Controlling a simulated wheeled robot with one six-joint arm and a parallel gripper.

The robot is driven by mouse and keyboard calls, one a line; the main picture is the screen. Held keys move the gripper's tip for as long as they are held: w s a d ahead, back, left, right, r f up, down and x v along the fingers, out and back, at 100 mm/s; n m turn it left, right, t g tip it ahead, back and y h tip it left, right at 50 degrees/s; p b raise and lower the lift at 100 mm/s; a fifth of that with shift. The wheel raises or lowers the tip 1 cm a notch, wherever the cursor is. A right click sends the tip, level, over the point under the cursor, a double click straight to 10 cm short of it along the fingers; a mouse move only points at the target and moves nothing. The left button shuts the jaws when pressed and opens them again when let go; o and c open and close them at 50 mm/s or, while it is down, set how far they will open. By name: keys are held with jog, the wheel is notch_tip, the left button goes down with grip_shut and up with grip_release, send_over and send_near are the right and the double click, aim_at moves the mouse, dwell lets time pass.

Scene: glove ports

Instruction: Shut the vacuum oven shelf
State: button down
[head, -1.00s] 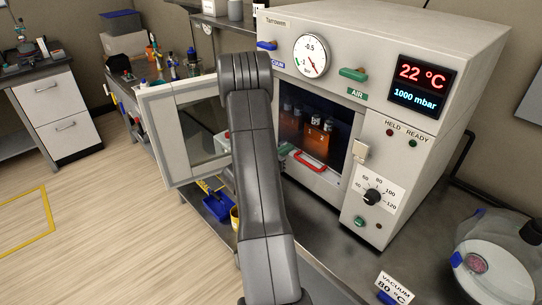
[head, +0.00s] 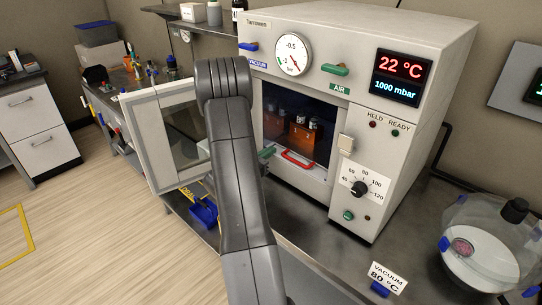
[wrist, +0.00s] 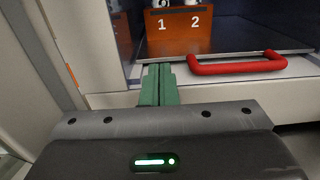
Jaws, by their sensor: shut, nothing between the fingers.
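The vacuum oven (head: 352,90) stands on the bench with its framed glass door (head: 168,135) swung open to the left. Inside is a flat metal shelf (wrist: 290,38) with a red handle (head: 297,158) at its front; the handle also shows in the wrist view (wrist: 236,67). An orange block (wrist: 180,30) marked 1 and 2 sits on the shelf and holds vials. My gripper (wrist: 159,72) has its green fingers together and empty, at the shelf's front edge, left of the red handle. I cannot tell whether they touch the shelf. My arm hides part of the door side in the head view.
A glass vessel (head: 488,245) stands at the right of the bench, near a sign (head: 387,280) reading VACUUM 80 °C. The open door stands close to my arm's left. A blue dustpan (head: 204,211) is low at left.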

jog(key=b+v, duration=0.1)
jog(key=v, duration=1)
jog(key=shift+a, duration=0.15)
jog(key=p+x, duration=0.2)
jog(key=x, duration=1.2)
jog(key=shift+s, duration=0.1)
